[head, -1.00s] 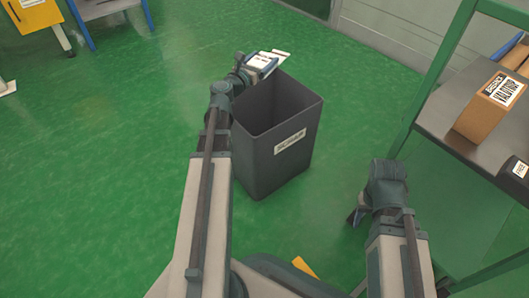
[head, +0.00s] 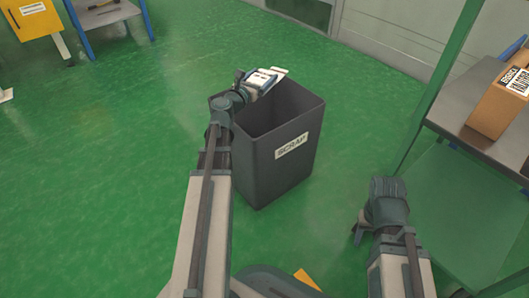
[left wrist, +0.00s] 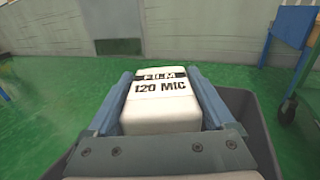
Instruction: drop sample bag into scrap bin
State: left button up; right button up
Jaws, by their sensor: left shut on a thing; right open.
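The sample bag (left wrist: 160,101) is a white packet with black print reading "FILM 120 MIC" in the left wrist view. My left gripper (left wrist: 158,84) is shut on it, with a blue-grey finger along each side. In the head view the bag (head: 277,71) shows partly at the tip of my left gripper (head: 265,80), over the back left rim of the scrap bin. The scrap bin (head: 285,165) is dark grey, upright on the floor, with a white "SCRAP" label. Its visible interior looks empty; the bottom is hidden. My right gripper (head: 358,226) is open, low at the bin's right.
A green-framed shelf (head: 470,165) with a cardboard box (head: 503,100) stands at the right. A yellow cabinet (head: 30,22) and a blue-legged table (head: 105,14) are at the back left. The green floor (head: 90,180) is clear at the left.

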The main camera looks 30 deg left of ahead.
pick_arm(q)
notch_tip(320, 180, down, 2)
jog(key=shift+b, duration=0.55)
pick_arm(e)
jog(key=shift+f, duration=0.95)
pick_arm(q)
jog(key=o, duration=1.2)
